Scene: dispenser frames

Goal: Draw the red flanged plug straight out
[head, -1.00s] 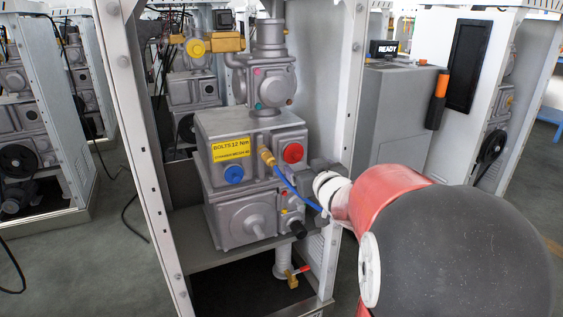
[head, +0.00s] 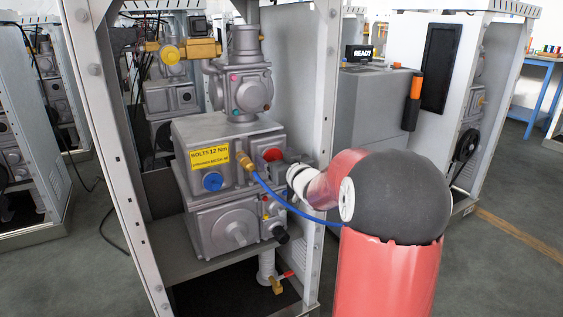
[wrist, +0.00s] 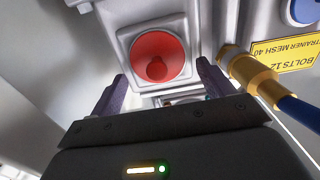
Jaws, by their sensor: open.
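The red flanged plug (wrist: 157,58) sits in a square grey boss on the grey housing (head: 228,140), its round flange and small centre knob facing the wrist camera. Nothing is between the fingers that I can see being held. In the head view my gripper (head: 294,160) is small and dark beside the plug.
A brass fitting (wrist: 252,78) with a blue hose (head: 290,206) stands close beside the right finger in the wrist view. A blue plug (head: 212,181) and yellow label (head: 209,157) are on the same housing. A white cabinet post (head: 318,150) stands to the right.

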